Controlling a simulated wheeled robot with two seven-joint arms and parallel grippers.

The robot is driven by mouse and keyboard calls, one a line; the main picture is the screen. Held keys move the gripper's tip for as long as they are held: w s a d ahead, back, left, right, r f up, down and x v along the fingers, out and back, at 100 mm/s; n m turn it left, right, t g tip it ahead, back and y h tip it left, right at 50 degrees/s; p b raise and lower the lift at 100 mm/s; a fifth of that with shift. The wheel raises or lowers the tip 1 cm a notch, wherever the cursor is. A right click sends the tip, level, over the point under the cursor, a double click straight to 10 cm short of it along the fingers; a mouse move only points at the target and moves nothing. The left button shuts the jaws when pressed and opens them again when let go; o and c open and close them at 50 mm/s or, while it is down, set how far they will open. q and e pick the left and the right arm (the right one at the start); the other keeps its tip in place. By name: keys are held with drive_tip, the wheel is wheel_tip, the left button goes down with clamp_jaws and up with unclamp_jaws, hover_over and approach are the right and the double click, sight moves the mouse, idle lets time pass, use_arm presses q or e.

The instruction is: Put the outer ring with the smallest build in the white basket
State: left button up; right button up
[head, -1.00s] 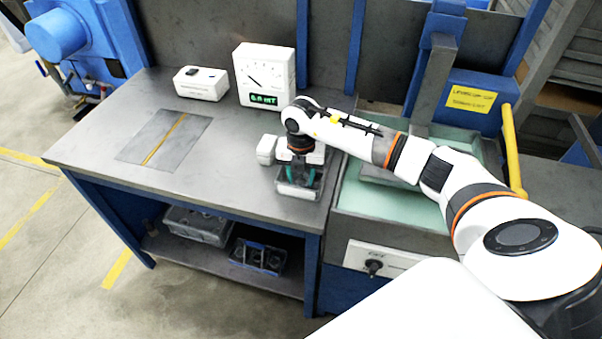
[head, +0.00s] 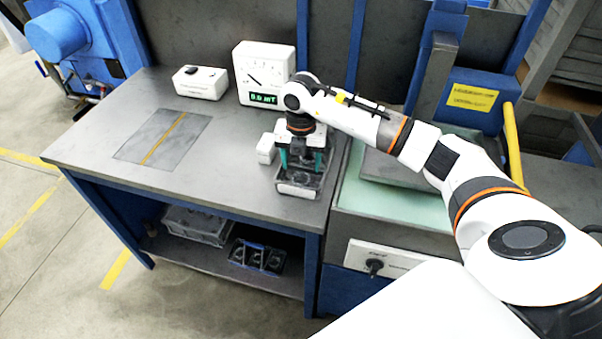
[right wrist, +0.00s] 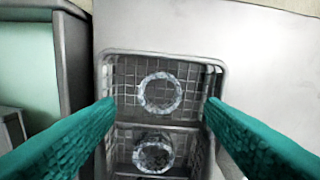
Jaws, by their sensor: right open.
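My right gripper (head: 300,163) is open, its teal fingers pointing down over a small wire basket (head: 298,191) at the table's front right corner. In the right wrist view the basket (right wrist: 222,90) has two compartments, with one metal ring in each. The far ring (right wrist: 144,100) lies flat between the open fingertips as seen from above; nothing is gripped. The near ring (right wrist: 138,160) lies in the other compartment and looks similar in size. The rings cannot be made out in the head view. My left gripper is out of view.
A white box (head: 266,148) stands beside the basket. A gauge (head: 265,75) with a green display and a white device (head: 200,82) stand at the table's back. A grey basket (head: 196,226) and a blue rack (head: 257,257) are on the shelf below.

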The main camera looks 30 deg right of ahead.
wheel_tip(320, 180, up, 7)
drive_tip(key=b, duration=0.1)
idle(0.6)
